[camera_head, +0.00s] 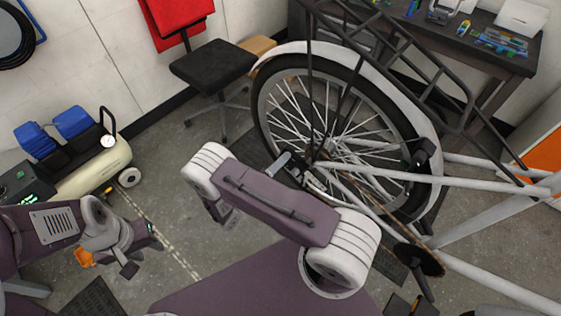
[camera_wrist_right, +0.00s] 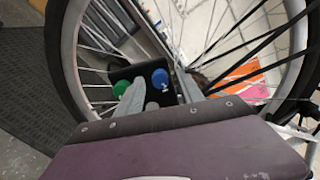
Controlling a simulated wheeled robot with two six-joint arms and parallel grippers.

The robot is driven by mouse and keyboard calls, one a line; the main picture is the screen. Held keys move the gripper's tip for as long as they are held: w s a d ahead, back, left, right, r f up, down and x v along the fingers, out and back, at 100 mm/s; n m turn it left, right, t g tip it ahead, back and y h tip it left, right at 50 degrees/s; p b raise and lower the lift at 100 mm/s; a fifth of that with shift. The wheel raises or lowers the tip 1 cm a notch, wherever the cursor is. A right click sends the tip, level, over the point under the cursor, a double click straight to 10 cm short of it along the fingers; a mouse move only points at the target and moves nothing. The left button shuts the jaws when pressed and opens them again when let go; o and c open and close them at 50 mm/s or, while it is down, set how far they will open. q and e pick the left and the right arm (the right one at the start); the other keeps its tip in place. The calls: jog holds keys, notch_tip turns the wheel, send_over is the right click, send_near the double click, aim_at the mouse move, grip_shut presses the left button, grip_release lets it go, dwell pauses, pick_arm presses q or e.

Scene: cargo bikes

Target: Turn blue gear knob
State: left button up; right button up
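The blue gear knob (camera_wrist_right: 160,77) shows in the right wrist view on a dark box by the wheel's spokes, with a green knob (camera_wrist_right: 121,87) to its left. My right gripper (camera_wrist_right: 161,86) is open, its two grey fingers apart on either side of the blue knob. I cannot tell whether they touch it. In the head view my right arm hides the knobs. My left gripper (camera_head: 142,248) is open and empty, low on the left, well away from the bike.
The bike's rear wheel (camera_head: 270,108), white frame (camera_head: 495,172) and dark rack (camera_head: 440,78) surround the right arm's working area. A compressor (camera_head: 92,170) stands at left. A black chair (camera_head: 212,62) and a workbench (camera_head: 505,55) stand behind. Floor near the left gripper is clear.

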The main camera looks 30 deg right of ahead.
jog(key=b+v, duration=0.1)
jog(key=v, duration=0.8)
jog(key=shift+b, duration=0.35)
